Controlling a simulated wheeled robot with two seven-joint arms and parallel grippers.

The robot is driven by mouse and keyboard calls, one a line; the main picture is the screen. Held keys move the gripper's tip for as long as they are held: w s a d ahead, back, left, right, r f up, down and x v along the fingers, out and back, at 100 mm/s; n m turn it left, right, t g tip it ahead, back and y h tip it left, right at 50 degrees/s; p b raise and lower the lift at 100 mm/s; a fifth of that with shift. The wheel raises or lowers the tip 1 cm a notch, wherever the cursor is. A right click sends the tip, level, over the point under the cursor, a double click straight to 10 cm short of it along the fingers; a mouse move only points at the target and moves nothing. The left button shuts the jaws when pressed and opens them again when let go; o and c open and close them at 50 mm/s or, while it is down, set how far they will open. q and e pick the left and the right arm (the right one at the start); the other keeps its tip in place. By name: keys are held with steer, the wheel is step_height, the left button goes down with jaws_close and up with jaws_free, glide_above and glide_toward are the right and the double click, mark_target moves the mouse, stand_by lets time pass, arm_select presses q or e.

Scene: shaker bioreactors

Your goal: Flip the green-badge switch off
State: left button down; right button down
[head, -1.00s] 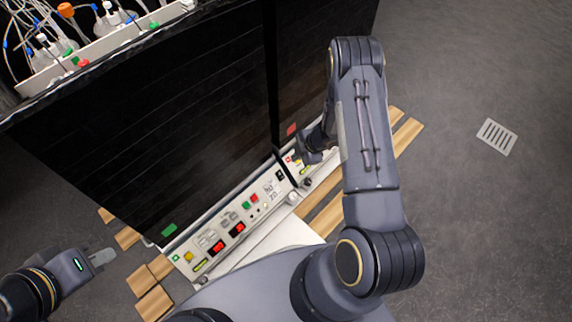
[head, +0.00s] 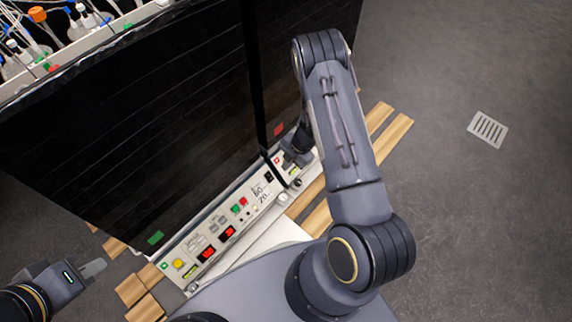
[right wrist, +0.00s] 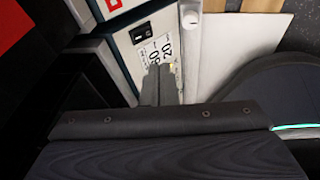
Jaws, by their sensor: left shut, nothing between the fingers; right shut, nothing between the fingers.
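The green badge (head: 155,237) is on the dark front of the left shaker unit. A black rocker switch (head: 268,176) sits at the right end of that unit's control panel (head: 192,247). It also shows in the right wrist view (right wrist: 142,32), beside the printed numbers; which way it is tipped I cannot tell. My right gripper (head: 288,163) is shut and empty at the near end of the neighbouring unit's panel, close to the switch. In the right wrist view its fingers (right wrist: 160,84) appear below the switch, apart from it in the picture. My left gripper (head: 97,268) is shut and empty, left of the panel.
A red badge (head: 278,129) marks the right unit. Wooden slats (head: 385,140) lie on the floor, with a floor grate (head: 488,130) at right.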

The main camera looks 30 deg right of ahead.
steer(key=b, duration=0.4)
glide_above(270, 179)
steer(key=s+d, duration=0.3)
step_height(270, 179, down, 7)
steer(key=shift+w+a+f+b, duration=0.15)
steer(key=shift+w+a+f, duration=0.1)
steer(key=shift+w+f, duration=0.2)
steer(key=shift+w+a+f+b, duration=0.15)
steer(key=shift+w+a+f, duration=0.15)
steer(key=shift+f, duration=0.25)
steer(key=shift+w+f, duration=0.25)
steer(key=shift+w, duration=0.1)
steer(key=shift+f, duration=0.25)
steer(key=shift+r, duration=0.1)
steer(key=shift+a+r+p, duration=0.1)
steer(key=shift+r+p, duration=0.6)
steer(key=shift+r, duration=0.05)
